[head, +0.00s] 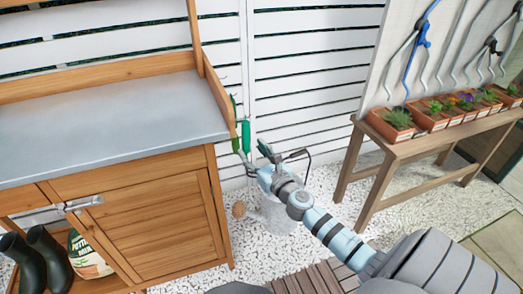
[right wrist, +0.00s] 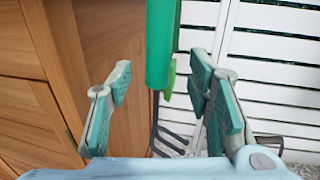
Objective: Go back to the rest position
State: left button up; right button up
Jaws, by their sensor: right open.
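My right gripper (head: 254,158) is at the right side of the wooden potting bench (head: 160,228), with its arm reaching in from the lower right. In the right wrist view its two fingers (right wrist: 160,95) stand wide apart, with nothing clasped. A green tool handle (right wrist: 161,45) hangs upright and shows in the gap between the fingers. I cannot tell how far beyond the fingertips it is. The handle also shows in the head view (head: 246,135), just above the gripper. My left gripper is not in view.
A dark-tined tool (right wrist: 170,138) shows below the handle. A white slatted fence (head: 310,60) stands behind. A wooden table (head: 400,152) with several potted plants (head: 430,117) stands at right. White gravel (head: 395,215) lies between. Dark boots (head: 45,262) and a bag (head: 86,257) sit under the bench.

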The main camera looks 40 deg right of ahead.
jog(key=s+a, duration=0.1)
jog(key=s, duration=0.8)
jog(key=shift+s+a, duration=0.15)
jog(key=shift+s, duration=0.1)
